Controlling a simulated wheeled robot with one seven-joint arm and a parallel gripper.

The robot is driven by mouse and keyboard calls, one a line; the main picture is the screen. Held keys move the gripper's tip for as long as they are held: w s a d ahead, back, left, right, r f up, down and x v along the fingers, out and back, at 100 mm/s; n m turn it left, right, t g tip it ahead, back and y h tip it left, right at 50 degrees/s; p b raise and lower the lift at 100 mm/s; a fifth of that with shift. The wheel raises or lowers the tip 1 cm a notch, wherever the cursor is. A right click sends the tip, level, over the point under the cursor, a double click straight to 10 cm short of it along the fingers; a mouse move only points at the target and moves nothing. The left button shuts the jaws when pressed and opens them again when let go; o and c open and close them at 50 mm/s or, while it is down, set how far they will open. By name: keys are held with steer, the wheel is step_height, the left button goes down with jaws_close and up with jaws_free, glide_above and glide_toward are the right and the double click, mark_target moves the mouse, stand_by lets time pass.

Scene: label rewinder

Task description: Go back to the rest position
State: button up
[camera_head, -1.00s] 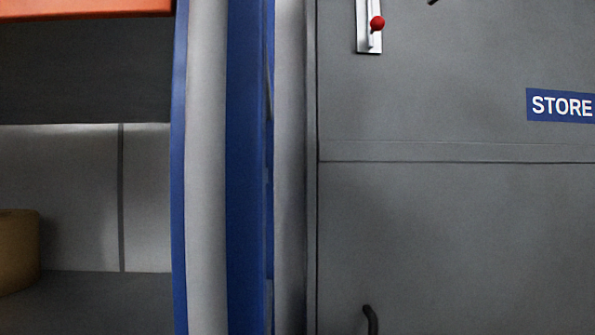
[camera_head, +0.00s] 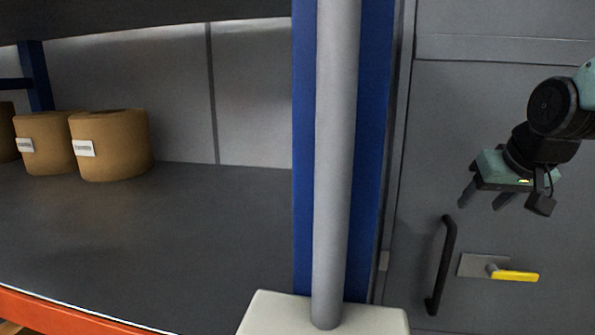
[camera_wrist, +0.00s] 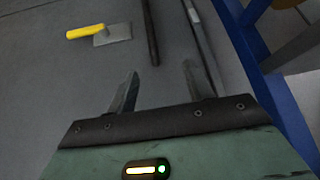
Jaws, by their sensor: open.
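My gripper (camera_head: 484,198) is at the right of the head view, in front of a grey cabinet door (camera_head: 480,120). Its two fingers point down and to the left and stand apart with nothing between them. In the wrist view my gripper (camera_wrist: 157,90) shows both fingers spread and empty. The door's black bar handle (camera_head: 441,265) and yellow lever (camera_head: 514,276) lie below the gripper in the head view. The yellow lever (camera_wrist: 88,31) and the black handle (camera_wrist: 151,30) also show beyond the fingers in the wrist view.
A shelf with an orange front edge (camera_head: 60,317) holds several brown rolls at the left, including one with a white label (camera_head: 112,147). A blue upright (camera_head: 372,150) and a grey pole (camera_head: 336,150) stand between shelf and cabinet. The shelf's front is bare.

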steer(key=s+a+f+n+g, duration=0.15)
steer(key=s+f+g, duration=0.25)
steer(key=s+f, duration=1.1)
steer(key=s+a+f+n+g+b, duration=0.1)
steer(key=s+a+n+b, duration=0.1)
steer(key=s+a, duration=0.3)
steer(key=s+a+f+n+g+b, duration=0.1)
steer(key=s+a+n, duration=0.4)
steer(key=a, duration=0.7)
steer(key=shift+s+a+f+g+y+b, duration=0.35)
steer(key=shift+s+f+b, duration=0.3)
steer(key=shift+b, duration=0.25)
steer(key=shift+r, duration=0.1)
